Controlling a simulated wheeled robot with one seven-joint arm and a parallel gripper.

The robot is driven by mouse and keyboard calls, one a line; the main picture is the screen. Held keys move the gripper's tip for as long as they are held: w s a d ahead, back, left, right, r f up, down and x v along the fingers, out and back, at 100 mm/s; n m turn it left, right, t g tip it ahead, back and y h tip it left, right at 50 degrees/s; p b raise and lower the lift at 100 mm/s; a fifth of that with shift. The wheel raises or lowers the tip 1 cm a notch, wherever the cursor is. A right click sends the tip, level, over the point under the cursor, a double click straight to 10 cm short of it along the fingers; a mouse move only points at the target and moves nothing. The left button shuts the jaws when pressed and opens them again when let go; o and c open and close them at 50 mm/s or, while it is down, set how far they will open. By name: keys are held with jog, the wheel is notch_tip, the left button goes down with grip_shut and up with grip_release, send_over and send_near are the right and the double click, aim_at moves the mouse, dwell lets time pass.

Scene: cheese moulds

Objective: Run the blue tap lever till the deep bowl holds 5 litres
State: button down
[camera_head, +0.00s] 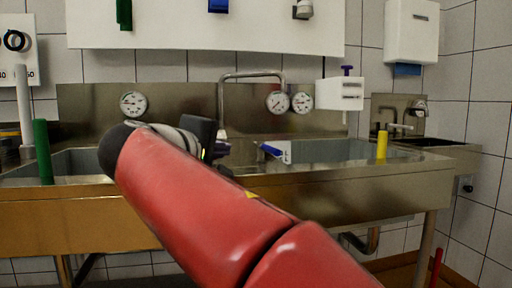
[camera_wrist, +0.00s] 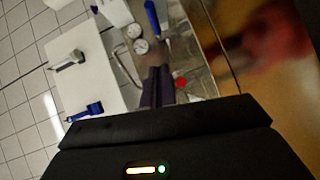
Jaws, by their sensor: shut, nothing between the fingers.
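A long blue lever (camera_head: 270,150) with a white part at its end stands at the near side of the right sink bowl (camera_head: 335,150). The blue lever also shows at the top of the wrist view (camera_wrist: 152,16). My gripper (camera_head: 221,149) is left of the blue lever in the head view, apart from it. In the wrist view my gripper (camera_wrist: 158,86) has its fingers together and empty, beside a red knob or lever (camera_wrist: 182,82). The water level in the bowl cannot be seen. Which bowl is the deep one, I cannot tell.
A bent spout (camera_head: 250,75) rises behind the sink, with gauges (camera_head: 277,102) on the backsplash. A white box (camera_head: 340,94) hangs above the right bowl. A yellow post (camera_head: 382,144) and a green post (camera_head: 42,150) stand at the sink. A white board (camera_head: 180,28) is above.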

jog(key=p, duration=0.1)
send_near(266, 149)
jog(key=w, duration=0.1)
jog(key=w+a, duration=0.1)
jog(key=w, duration=0.2)
jog(key=shift+w+a, duration=0.2)
jog(key=shift+a, duration=0.05)
jog(key=shift+w+d+f, duration=0.15)
jog(key=shift+d, duration=0.45)
jog(key=shift+w+d+f, duration=0.1)
jog(key=shift+w+d, duration=0.1)
jog(key=shift+d, duration=0.4)
jog(key=shift+w+d+f, duration=0.15)
jog(key=shift+w+d, duration=0.1)
jog(key=shift+d, duration=0.3)
